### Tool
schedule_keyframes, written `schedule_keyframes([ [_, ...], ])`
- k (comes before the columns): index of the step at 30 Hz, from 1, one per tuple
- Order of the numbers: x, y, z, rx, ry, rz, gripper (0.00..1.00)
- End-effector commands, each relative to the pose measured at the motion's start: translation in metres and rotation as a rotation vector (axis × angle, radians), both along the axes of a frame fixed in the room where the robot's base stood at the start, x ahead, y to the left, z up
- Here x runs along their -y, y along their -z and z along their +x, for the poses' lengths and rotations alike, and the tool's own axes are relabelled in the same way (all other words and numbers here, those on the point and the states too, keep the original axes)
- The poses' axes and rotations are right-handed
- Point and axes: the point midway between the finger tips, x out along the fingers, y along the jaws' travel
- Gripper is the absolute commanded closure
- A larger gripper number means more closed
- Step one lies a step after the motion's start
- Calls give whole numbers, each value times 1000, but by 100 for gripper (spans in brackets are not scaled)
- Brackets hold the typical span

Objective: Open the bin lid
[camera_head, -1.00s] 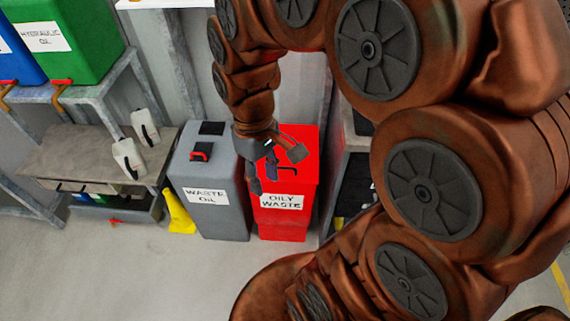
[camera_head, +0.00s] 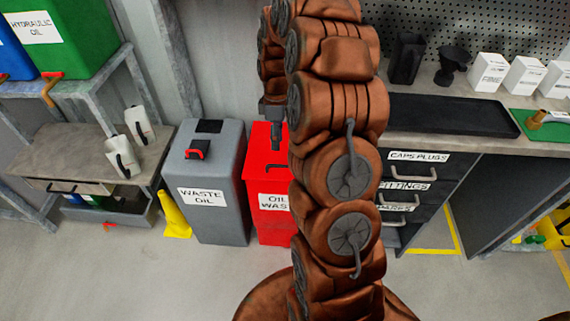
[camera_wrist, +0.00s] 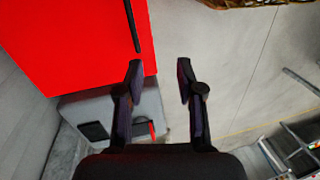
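The red oily waste bin (camera_head: 265,190) stands against the wall, its right side hidden behind my arm in the head view. Its flat red lid (camera_wrist: 70,40) fills the upper left of the wrist view, with a dark bar handle (camera_wrist: 133,25) near its edge. The lid lies shut. My gripper (camera_wrist: 160,67) is open and empty. Its left fingertip shows just below the end of the handle, with the handle outside the gap; I cannot tell whether they touch. In the head view my gripper (camera_head: 277,130) is partly hidden, over the red bin's top.
The grey waste oil bin (camera_head: 210,175) stands left of the red bin, with a red and black latch (camera_head: 197,149) on top. A yellow cone (camera_head: 175,217) is beside it. A drawer workbench (camera_head: 440,135) is to the right. Floor in front is clear.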

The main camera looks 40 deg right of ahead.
Motion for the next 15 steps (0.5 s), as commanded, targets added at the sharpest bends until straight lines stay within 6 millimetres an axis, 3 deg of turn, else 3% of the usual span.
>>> schedule_keyframes([
  [1, 11, 15, 4, 1, -12, 4, 63],
  [6, 34, 40, 10, 5, -52, 14, 63],
  [15, 42, 55, 11, 7, -71, 17, 63],
])
